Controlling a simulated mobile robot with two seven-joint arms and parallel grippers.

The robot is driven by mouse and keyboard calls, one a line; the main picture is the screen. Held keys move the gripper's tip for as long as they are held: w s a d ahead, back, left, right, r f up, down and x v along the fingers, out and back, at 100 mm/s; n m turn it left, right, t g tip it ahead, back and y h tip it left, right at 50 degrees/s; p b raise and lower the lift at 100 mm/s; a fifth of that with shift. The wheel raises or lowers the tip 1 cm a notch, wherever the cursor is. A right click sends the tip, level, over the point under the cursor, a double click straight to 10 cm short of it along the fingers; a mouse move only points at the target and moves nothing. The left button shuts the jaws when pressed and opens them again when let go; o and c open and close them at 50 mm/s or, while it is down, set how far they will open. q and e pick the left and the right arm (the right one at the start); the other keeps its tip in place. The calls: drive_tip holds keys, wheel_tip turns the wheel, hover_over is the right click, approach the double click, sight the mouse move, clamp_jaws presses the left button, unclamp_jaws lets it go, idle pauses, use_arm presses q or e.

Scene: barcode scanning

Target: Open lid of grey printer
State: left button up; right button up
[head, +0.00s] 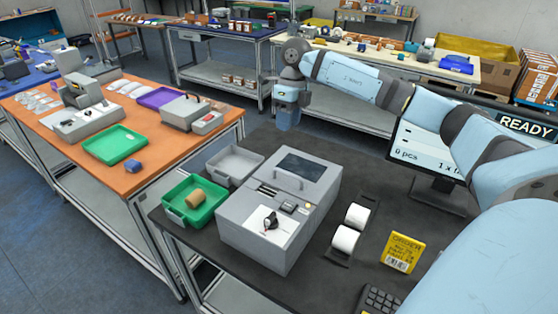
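The grey printer (265,235) stands on the dark table in the head view. Its lid, with a dark window (301,165) and a curved handle (287,178), looks closed. Small controls and a label area with a dark item show on the printer's nearer part. My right arm reaches in from the right, and my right gripper (286,118) hangs pointing down beyond the printer's far side, apart from it. Its fingers are too small to tell open from shut. My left gripper is not in view.
A green bin (178,214) with a brown roll and a grey bin (225,178) sit left of the printer. White rolls (345,238), a yellow card (402,252), a keyboard (380,300) and a monitor (430,150) are to its right. An orange table (170,148) stands at left.

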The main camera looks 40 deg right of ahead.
drive_tip(key=f, duration=0.4)
drive_tip(key=a+f+p, duration=0.1)
drive_tip(key=f, duration=0.3)
drive_tip(key=s+a+f+p, duration=0.1)
drive_tip(key=f, duration=0.3)
drive_tip(key=shift+a+f, duration=0.1)
drive_tip(key=shift+a, duration=0.15)
drive_tip(key=shift+f, duration=0.55)
drive_tip(key=shift+a, duration=0.1)
clamp_jaws()
